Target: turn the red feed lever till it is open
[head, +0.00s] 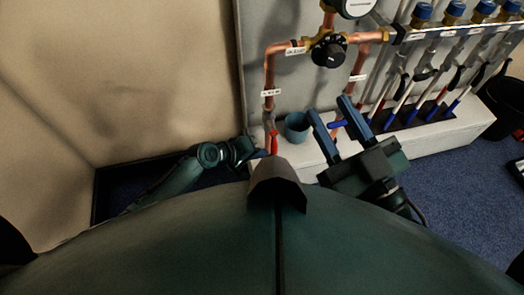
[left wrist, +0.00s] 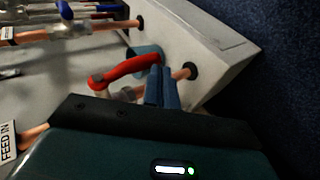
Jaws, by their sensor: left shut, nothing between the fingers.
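A teal cup (head: 297,126) stands on the white ledge (head: 301,154) between my grippers. A black knob (head: 329,51) and copper pipes are above. Several flow tubes and small levers line the right.

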